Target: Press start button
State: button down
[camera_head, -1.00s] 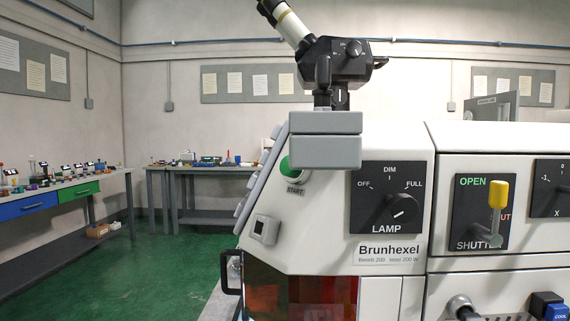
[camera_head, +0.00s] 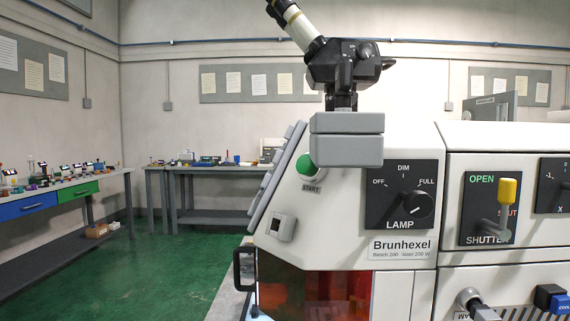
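I cannot tell from this view whether the button is pressed. My gripper is not in view.
The black microscope head (camera_head: 345,62) stands above the grey block. Right of the button are the lamp dial (camera_head: 417,204) and the yellow-tipped shutter lever (camera_head: 507,200). A black handle (camera_head: 243,268) juts out at lower left. Green floor (camera_head: 180,265) lies open at left.

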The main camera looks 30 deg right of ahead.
aim_at(305, 166)
jog(key=j, duration=0.8)
jog(key=i+j, duration=0.15)
jog(key=j, duration=1.4)
jog(key=i+u, duration=0.05)
